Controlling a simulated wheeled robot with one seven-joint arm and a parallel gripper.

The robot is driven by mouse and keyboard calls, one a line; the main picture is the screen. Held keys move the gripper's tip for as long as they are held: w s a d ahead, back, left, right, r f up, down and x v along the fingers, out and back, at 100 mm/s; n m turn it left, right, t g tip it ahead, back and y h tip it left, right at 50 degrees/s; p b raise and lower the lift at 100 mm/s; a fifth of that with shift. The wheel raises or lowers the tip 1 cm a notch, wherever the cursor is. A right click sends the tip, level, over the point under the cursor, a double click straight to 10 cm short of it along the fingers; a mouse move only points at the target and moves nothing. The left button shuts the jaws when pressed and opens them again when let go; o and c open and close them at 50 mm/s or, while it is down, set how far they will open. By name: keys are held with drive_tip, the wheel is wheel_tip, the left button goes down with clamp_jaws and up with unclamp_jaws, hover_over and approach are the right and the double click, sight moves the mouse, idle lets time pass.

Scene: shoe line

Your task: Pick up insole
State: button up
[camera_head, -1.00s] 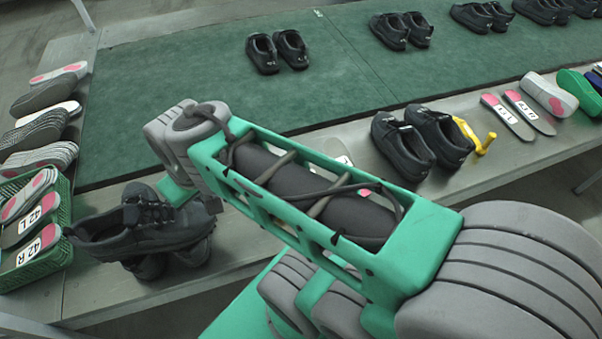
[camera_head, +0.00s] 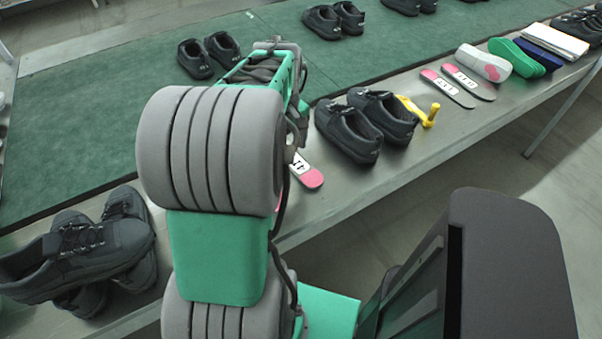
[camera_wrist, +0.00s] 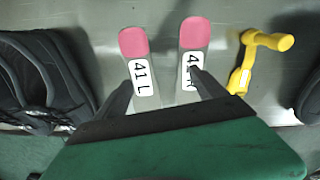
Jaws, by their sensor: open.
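Two grey insoles with pink ends lie side by side in the wrist view, the insole marked 41 L (camera_wrist: 139,48) on the left and the insole whose label starts with 41 (camera_wrist: 193,37) on the right. Part of one pink-ended insole (camera_head: 313,180) shows beside my arm in the head view. My gripper (camera_wrist: 160,78) is open and empty. In the wrist view its left finger is beside the 41 L insole and its right finger overlaps the other insole's label. Contact cannot be told. In the head view my arm hides the gripper.
A yellow tool (camera_wrist: 246,68) lies right of the insoles in the wrist view, with dark shoes (camera_wrist: 35,75) at left. In the head view, black shoes (camera_head: 365,125), a yellow tool (camera_head: 428,115) and more insoles (camera_head: 447,89) line the bench beside the green mat (camera_head: 110,110).

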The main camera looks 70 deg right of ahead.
hover_over(310, 175)
wheel_tip(310, 175, down, 2)
drive_tip(key=shift+w+f+m, duration=0.1)
drive_tip(key=shift+w+m, duration=0.05)
drive_tip(key=shift+m, duration=0.15)
wheel_tip(310, 175, down, 7)
drive_tip(key=shift+d+f, duration=0.1)
drive_tip(key=shift+f, duration=0.05)
drive_tip(key=shift+c, duration=0.2)
drive_tip(key=c, duration=1.4)
